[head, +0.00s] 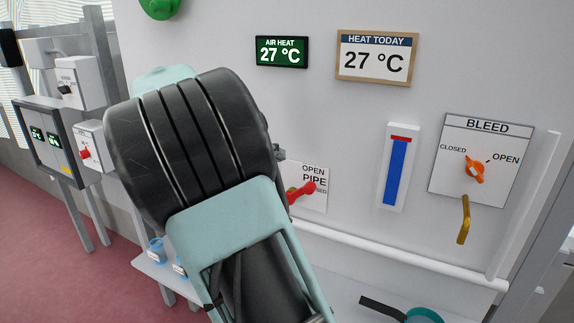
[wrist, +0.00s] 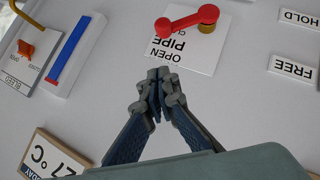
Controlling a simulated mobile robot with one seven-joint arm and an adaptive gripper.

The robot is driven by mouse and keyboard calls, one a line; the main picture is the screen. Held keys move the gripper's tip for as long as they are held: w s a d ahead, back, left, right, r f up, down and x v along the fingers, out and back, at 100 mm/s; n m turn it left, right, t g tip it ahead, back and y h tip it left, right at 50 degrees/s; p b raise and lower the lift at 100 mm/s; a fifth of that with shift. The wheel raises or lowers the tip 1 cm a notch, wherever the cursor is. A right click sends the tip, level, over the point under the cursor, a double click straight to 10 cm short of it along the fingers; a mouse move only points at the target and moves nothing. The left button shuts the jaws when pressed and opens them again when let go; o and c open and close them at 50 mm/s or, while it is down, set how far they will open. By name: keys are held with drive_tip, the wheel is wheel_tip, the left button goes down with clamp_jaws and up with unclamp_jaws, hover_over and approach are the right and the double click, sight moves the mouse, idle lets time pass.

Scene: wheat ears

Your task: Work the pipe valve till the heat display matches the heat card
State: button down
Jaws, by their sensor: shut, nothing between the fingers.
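The heat display (head: 281,52), a dark green panel headed AIR HEAT, reads 27 °C. The heat card (head: 376,58), headed HEAT TODAY in a wooden frame, also reads 27 °C. The pipe valve has a red lever (head: 307,188) on a brass pivot over a white plate marked OPEN and PIPE, with a second word partly covered by the lever. The lever also shows at the top of the wrist view (wrist: 185,20). My gripper (wrist: 157,76) is shut and empty, beside the plate's OPEN edge and apart from the lever. In the head view my arm hides most of it.
Right of the valve are a blue column gauge (head: 397,170) and a BLEED plate with an orange knob (head: 474,170) above a brass spout. A white pipe (head: 400,258) runs below. FREE (wrist: 292,67) and HOLD signs show in the wrist view. Control boxes stand at left.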

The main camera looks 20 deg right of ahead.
sight(298, 194)
drive_tip(key=s+d+f+n+h+b, duration=0.25)
drive_tip(key=s+f+n+h, duration=0.2)
drive_tip(key=n, duration=0.35)
drive_tip(key=s+d+f+n+h+b, duration=0.1)
drive_tip(key=s+d+f+n+h, duration=0.35)
drive_tip(key=n, duration=0.35)
drive_tip(key=s+a+f+n+t+y+b, duration=0.15)
drive_tip(key=f+n+t, duration=0.45)
drive_tip(key=n, duration=0.6)
drive_tip(key=a+f+n+t+y+b, duration=0.1)
drive_tip(key=a+f+n+t+y, duration=0.2)
drive_tip(key=f+n+t, duration=0.65)
drive_tip(key=w+d+r+n+g+p, duration=0.2)
drive_tip(key=w+d+r, duration=0.4)
drive_tip(key=r, duration=0.3)
drive_tip(key=shift+w+d+g+p, duration=0.15)
drive_tip(key=shift+w+g+p, duration=0.25)
drive_tip(key=shift+w, duration=0.45)
